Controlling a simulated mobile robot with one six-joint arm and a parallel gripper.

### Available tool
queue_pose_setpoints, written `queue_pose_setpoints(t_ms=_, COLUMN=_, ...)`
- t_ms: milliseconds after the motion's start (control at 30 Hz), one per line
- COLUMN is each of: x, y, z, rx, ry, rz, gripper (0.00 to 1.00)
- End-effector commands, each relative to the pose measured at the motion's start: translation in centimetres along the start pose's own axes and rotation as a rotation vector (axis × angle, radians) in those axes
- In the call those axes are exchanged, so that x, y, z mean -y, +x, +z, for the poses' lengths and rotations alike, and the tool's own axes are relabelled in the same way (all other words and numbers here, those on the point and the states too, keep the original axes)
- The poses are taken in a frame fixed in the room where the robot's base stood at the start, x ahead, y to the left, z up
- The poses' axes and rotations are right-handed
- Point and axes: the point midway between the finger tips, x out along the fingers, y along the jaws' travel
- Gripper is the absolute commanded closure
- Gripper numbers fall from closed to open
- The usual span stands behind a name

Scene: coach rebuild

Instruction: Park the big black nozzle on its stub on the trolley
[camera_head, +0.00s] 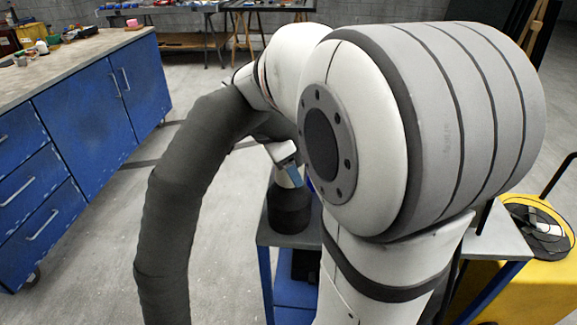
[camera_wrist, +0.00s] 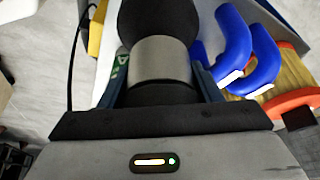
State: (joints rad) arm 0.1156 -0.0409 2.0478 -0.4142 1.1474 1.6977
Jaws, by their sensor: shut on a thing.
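The big black nozzle (camera_head: 290,210) is a dark, wide cylinder at the trolley's grey top (camera_head: 298,240) in the head view. In the wrist view the black nozzle (camera_wrist: 158,22) lies straight ahead, with a silver collar (camera_wrist: 160,58) nearer me. My gripper (camera_wrist: 160,78) is shut on the nozzle, its blue fingers on either side at the collar. In the head view my gripper (camera_head: 288,178) shows just above the black cylinder, partly behind my arm. The stub is not visible, and I cannot tell whether the nozzle sits on it.
A thick dark hose (camera_head: 185,195) arches beside my arm. Blue hooked parts (camera_wrist: 240,45) and a red-rimmed reel (camera_wrist: 295,100) lie close right of the nozzle. A blue workbench (camera_head: 95,120) stands left; a yellow unit (camera_head: 545,275) stands right. Floor between bench and hose is clear.

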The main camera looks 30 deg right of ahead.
Motion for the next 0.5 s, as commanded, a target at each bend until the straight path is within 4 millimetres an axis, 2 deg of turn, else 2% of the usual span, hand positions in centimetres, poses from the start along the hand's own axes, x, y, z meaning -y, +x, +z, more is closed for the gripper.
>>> queue_pose_setpoints(t_ms=100, x=0.00, y=0.09, z=0.04, rx=0.000, ry=0.000, rz=0.000, gripper=0.85)
queue_pose_setpoints(t_ms=133, x=0.00, y=0.09, z=0.04, rx=0.000, ry=0.000, rz=0.001, gripper=0.41)
queue_pose_setpoints(t_ms=400, x=-0.01, y=0.10, z=0.06, rx=0.001, ry=0.000, rz=0.001, gripper=0.19)
queue_pose_setpoints(t_ms=500, x=-0.02, y=0.10, z=0.06, rx=0.001, ry=-0.001, rz=0.001, gripper=0.17)
